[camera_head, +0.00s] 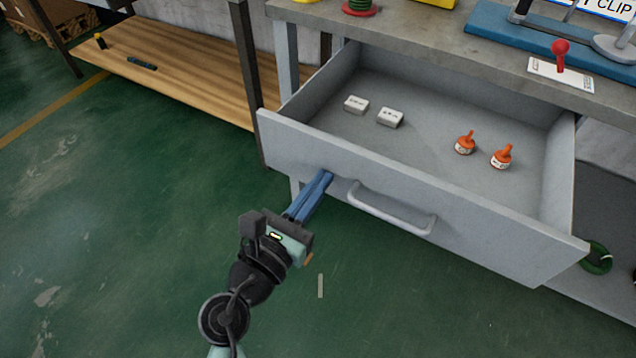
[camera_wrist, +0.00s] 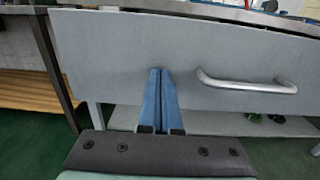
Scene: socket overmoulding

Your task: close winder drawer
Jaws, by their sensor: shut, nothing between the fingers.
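The grey winder drawer (camera_head: 290,143) is pulled out from under the grey workbench in the head view. Its front panel also fills the upper part of the wrist view (camera_wrist: 110,60). The drawer's bar handle (camera_head: 392,208) sits on the front; it shows right of my fingers in the wrist view (camera_wrist: 246,84). My gripper (camera_head: 325,176) has blue fingers shut together, with nothing between them. The fingertips are at the drawer front, left of the handle. They look close to or against the panel; I cannot tell whether they touch.
In the drawer lie two small white boxes (camera_head: 356,104) and two orange-topped bottles (camera_head: 465,143). The grey benchtop (camera_head: 430,55) above carries a red-knobbed lever (camera_head: 560,48) and a blue base. A wooden low shelf (camera_head: 170,75) stands left. Green floor is clear in front.

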